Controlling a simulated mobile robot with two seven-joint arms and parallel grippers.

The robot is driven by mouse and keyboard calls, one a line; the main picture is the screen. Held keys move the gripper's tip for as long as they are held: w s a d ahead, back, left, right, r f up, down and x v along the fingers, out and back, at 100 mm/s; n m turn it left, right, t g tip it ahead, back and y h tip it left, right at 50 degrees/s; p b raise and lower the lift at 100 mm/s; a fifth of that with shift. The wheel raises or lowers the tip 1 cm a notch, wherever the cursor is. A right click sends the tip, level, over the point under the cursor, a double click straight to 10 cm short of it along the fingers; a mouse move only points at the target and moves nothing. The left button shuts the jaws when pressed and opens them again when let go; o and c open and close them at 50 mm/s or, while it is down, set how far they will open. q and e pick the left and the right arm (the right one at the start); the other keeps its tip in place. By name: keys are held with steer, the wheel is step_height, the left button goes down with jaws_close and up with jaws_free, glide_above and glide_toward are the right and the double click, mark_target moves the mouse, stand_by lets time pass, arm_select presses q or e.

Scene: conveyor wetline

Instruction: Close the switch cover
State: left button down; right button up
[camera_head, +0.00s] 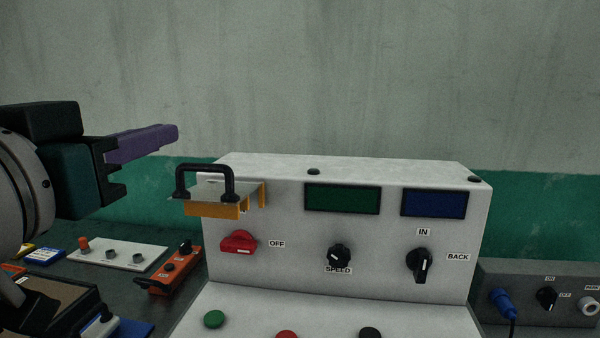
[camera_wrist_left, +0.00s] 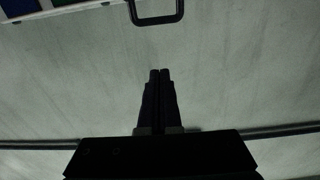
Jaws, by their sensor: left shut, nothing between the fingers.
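The switch cover (camera_head: 212,208) is a clear plate with orange edges and a black handle (camera_head: 205,170) on top. It sticks out from the upper left of the white control box, raised above the red switch (camera_head: 238,242) marked OFF, which is uncovered. My left gripper (camera_head: 175,133) has purple fingers and comes in from the left, shut and empty. In the picture its tips are above and slightly left of the handle, apart from it. In the left wrist view the shut fingers (camera_wrist_left: 160,75) point toward the handle (camera_wrist_left: 157,18) at the top edge, with a gap. My right gripper is not in view.
The control box (camera_head: 300,270) carries a SPEED knob (camera_head: 339,256), an IN/BACK knob (camera_head: 420,264), two displays and several buttons. Small switch boxes (camera_head: 120,254) lie at left; a grey box (camera_head: 540,290) stands at right. Space above the control box is clear.

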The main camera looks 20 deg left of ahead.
arm_select(q)
steer(key=p, duration=0.2)
glide_above(201, 200)
steer(key=shift+w+r, duration=0.2)
steer(key=shift+w, duration=0.2)
steer(key=f, duration=0.2)
steer(key=s+f, duration=0.1)
steer(key=f, duration=0.1)
steer(key=shift+b, duration=0.3)
steer(key=shift+s+d+f, duration=0.1)
